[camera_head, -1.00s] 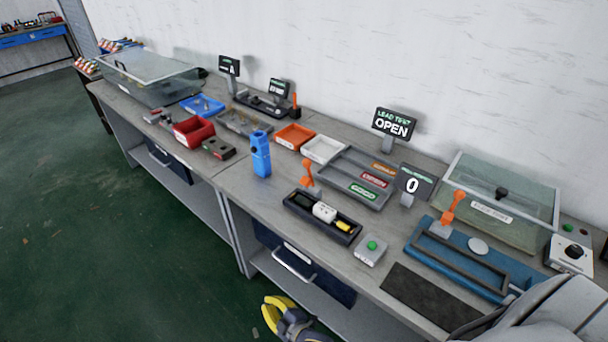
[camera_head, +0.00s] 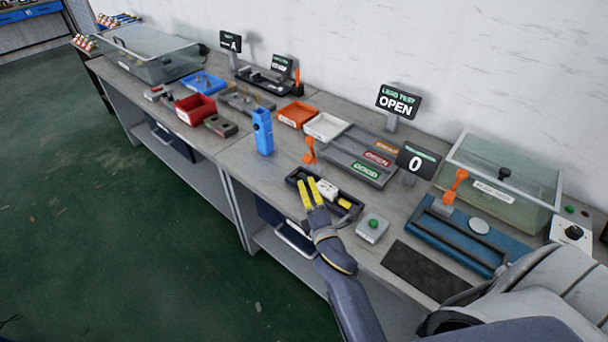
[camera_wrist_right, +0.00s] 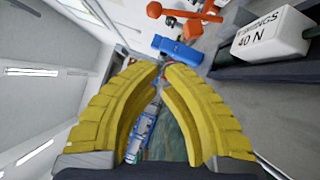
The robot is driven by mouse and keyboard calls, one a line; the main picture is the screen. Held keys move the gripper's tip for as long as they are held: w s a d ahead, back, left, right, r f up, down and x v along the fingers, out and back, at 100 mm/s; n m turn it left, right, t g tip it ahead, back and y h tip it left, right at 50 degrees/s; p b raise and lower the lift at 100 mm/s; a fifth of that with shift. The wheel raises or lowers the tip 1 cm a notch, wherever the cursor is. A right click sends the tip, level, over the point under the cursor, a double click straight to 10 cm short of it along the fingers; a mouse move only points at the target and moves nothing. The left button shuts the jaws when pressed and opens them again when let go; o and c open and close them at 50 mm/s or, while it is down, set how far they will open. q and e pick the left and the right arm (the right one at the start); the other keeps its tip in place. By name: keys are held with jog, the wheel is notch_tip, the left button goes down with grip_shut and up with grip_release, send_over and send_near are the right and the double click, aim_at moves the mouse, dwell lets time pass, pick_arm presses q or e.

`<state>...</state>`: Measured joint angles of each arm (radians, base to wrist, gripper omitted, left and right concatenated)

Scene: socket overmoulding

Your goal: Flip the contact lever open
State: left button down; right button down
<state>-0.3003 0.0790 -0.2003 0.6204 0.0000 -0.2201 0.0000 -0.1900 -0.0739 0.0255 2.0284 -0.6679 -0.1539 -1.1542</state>
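An orange lever (camera_head: 310,150) stands upright at the back left corner of the black tray fixture (camera_head: 291,181). A second orange lever (camera_head: 455,186) stands on the blue fixture (camera_head: 424,232) at the right. I cannot tell from a label which is the contact lever. My right gripper (camera_head: 307,181), with yellow fingers, is over the front of the black tray, in front of the first lever and apart from it. Its fingertips are slightly apart and empty. In the right wrist view an orange ball-ended lever (camera_wrist_right: 180,14) lies beyond the fingers. My left gripper is not in view.
A white block (camera_head: 327,188) and a yellow piece (camera_head: 344,203) lie in the black tray. A grey box with a green button (camera_head: 372,228) is at its right. A blue upright holder (camera_head: 263,133) stands behind left. The sign (camera_head: 397,102) reads LEAD TEST OPEN.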

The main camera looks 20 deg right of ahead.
aim_at(312, 153)
jog(key=d+x, duration=0.2)
jog(key=x, duration=0.9)
jog(key=shift+d+r, duration=0.3)
jog(key=shift+r, duration=0.1)
jog(key=shift+w, duration=0.1)
